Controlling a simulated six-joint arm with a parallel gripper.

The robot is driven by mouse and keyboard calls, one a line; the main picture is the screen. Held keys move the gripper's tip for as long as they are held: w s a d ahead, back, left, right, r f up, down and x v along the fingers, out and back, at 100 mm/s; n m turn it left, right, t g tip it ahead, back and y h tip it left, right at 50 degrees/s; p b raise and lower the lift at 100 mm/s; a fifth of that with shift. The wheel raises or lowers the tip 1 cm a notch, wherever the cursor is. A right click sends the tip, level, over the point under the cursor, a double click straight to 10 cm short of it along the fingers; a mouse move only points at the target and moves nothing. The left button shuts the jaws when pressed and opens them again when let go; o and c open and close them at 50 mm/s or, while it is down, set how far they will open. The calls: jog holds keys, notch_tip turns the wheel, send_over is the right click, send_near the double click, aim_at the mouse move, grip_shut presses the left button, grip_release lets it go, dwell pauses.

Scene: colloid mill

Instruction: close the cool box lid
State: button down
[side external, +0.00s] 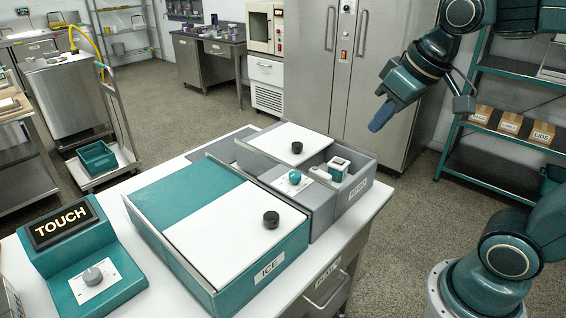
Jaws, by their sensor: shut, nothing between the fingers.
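A teal box (292,255) labelled ICE stands on the white-topped table. Its white lid panel (225,228) with a black knob (271,219) covers the right part; a teal panel covers the left. Behind it is a grey box (358,192) whose label is too small to read surely. Its white lid (287,140) with a black knob (297,147) lies over the back part, and the front part is uncovered. Which box is the cool box I cannot tell. My gripper (380,117) is shut and empty, above and right of the grey box, apart from both lids.
A teal-capped item (295,177) and a small white container (339,168) sit at the grey box's uncovered front. A teal console (95,270) with a TOUCH display stands at the table's left. Steel cabinets (335,60) and a shelf rack (515,135) stand behind.

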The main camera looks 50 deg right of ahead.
jog(key=w+d+r, duration=0.1)
jog(key=w+d, duration=0.2)
jog(key=w, duration=0.7)
jog(key=m+g, duration=0.1)
send_over(289, 147)
jog(key=s, duration=0.1)
notch_tip(289, 147, down, 12)
jog(key=shift+a+f, duration=0.15)
jog(key=shift+f, duration=0.05)
jog(key=x, duration=1)
jog(key=shift+s+f, duration=0.15)
jog(key=shift+s, duration=0.25)
jog(key=shift+s+a, duration=0.2)
jog(key=shift+s, duration=1.55)
